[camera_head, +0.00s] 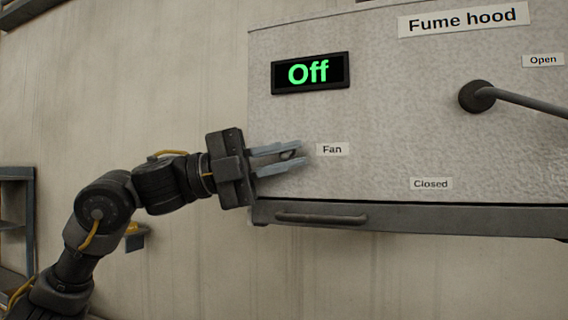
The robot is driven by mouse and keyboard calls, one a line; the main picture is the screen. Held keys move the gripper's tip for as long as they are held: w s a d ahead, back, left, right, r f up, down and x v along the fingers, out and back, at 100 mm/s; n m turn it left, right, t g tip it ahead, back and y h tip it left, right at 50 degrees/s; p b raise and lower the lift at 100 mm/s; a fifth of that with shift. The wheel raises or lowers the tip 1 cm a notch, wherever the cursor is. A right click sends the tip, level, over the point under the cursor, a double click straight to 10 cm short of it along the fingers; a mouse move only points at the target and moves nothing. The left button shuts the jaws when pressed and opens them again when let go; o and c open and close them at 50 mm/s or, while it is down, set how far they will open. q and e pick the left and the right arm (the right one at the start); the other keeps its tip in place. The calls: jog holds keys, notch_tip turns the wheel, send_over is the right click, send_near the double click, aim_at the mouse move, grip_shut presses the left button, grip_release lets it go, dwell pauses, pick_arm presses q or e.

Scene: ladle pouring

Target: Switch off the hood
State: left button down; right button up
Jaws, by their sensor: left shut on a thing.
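The fume hood (400,120) fills the right side of the head view, with a "Fume hood" label at its top. Its display (311,73) reads "Off" in green. My left gripper (298,156) is at the hood's front, just left of the "Fan" label (332,149). Its fingers are around a small dark fan knob (289,154), mostly hidden between them, and are shut on it. My right gripper is not in view.
A lever (520,101) with a round dark hub sticks out at the right, between the "Open" (543,60) and "Closed" (431,184) labels. A handle bar (320,218) runs along the hood's lower edge. A dark shelf (18,225) stands at the far left.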

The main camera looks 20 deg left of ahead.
pick_arm(q)
jog(key=shift+f, duration=0.1)
dwell(0.3)
jog(key=c, duration=1.5)
grip_release()
jog(key=shift+c, duration=0.2)
jog(key=shift+a, duration=0.1)
jog(key=shift+a+f+b, duration=0.15)
jog(key=shift+a+b, duration=0.1)
jog(key=shift+b, duration=0.1)
jog(key=b+v, duration=0.4)
jog(key=v, duration=0.6)
jog(key=shift+s+a, duration=0.1)
